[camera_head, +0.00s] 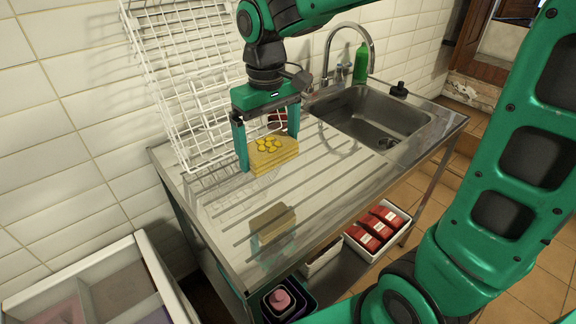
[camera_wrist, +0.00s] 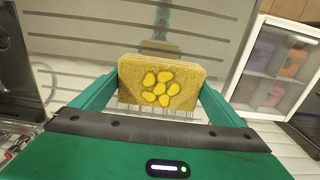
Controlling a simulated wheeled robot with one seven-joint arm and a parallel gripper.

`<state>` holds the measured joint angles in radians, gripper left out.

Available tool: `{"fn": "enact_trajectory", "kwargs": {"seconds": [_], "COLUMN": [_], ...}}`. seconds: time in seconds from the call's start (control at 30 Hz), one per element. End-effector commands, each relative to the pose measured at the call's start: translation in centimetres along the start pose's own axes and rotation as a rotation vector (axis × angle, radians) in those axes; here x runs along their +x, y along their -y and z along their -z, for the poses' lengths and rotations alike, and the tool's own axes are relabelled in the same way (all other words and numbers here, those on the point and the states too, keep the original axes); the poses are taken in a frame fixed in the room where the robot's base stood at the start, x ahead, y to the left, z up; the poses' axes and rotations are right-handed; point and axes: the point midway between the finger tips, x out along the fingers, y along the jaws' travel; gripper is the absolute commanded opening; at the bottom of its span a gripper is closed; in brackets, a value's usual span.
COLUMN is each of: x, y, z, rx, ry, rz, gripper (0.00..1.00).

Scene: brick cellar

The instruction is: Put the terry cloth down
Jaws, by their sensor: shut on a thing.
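The terry cloth (camera_head: 272,157) is a folded yellow-tan block with a bright yellow pattern on top. It also shows in the wrist view (camera_wrist: 160,88), between the two fingers. My gripper (camera_head: 268,152) is shut on the cloth and holds it over the ribbed steel drainboard (camera_head: 335,195) of the sink unit. A reflection of the cloth lies on the steel, apart from and below it, so the cloth appears raised above the surface.
A white wire rack (camera_head: 185,70) leans on the tiled wall behind my gripper. The sink basin (camera_head: 375,118) with tap and green bottle (camera_head: 361,64) is to the right. A white bin of red packages (camera_head: 377,231) is under the counter. The drainboard's front part is clear.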

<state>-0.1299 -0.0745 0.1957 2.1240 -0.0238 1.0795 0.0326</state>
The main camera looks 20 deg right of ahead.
Motion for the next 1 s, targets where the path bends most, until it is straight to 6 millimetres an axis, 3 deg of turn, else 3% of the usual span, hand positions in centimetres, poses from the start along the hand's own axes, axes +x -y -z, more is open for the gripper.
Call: {"fn": "enact_trajectory", "kwargs": {"seconds": [0.5, 0.73, 1.0], "x": [5.7, 6.8, 10.1], "y": [-9.4, -10.6, -10.6], "z": [1.3, 1.5, 1.5], "rx": [0.004, 0.001, 0.001], "ry": [0.001, 0.001, 0.002], "rz": [0.000, 0.000, 0.000], "gripper": [0.75, 0.75, 0.75]}}
